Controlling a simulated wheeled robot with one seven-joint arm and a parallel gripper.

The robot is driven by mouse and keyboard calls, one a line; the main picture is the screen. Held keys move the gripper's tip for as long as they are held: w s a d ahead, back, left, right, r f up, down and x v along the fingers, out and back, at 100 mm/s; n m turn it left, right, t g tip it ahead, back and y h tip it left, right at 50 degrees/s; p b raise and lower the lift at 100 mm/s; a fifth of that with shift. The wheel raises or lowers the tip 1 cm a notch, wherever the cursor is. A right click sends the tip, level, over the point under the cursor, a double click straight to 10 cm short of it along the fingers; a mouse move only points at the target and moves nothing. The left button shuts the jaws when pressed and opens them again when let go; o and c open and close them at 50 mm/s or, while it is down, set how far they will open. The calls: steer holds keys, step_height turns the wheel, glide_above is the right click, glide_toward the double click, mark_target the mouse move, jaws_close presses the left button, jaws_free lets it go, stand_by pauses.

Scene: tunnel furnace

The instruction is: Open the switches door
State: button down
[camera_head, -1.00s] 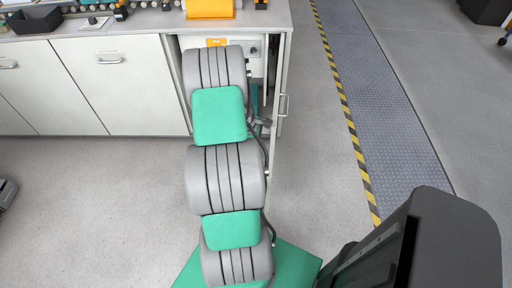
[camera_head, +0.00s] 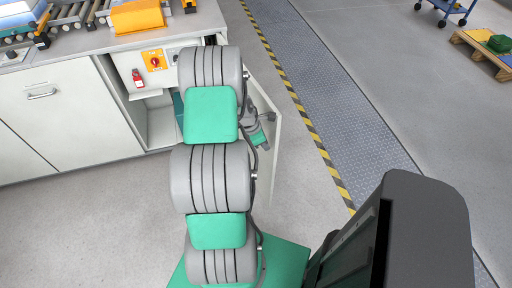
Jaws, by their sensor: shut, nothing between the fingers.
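The switches door (camera_head: 272,165) is a white cabinet panel, standing open and swung out to the right of the cabinet. Its inner face shows beside my arm. The end of my arm, grey and green, lies against or close to this inner face. My gripper (camera_head: 268,116) shows only as a small part there, shut and empty; I cannot tell if it touches the door. Inside the opening, a panel carries a red switch on a yellow-orange plate (camera_head: 154,60) and a red padlock-like tag (camera_head: 137,78). My arm hides the right part of the opening and the hinge side.
The grey worktop (camera_head: 80,56) holds an orange cover (camera_head: 137,16) and a roller conveyor. Closed white cabinet doors (camera_head: 55,115) stand at the left. Free floor lies right of the door, with a yellow-black stripe (camera_head: 300,101). A pallet (camera_head: 483,52) and blue cart (camera_head: 446,6) are farther off.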

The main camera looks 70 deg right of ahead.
steer(key=shift+s+d, duration=0.2)
steer(key=shift+s, duration=0.1)
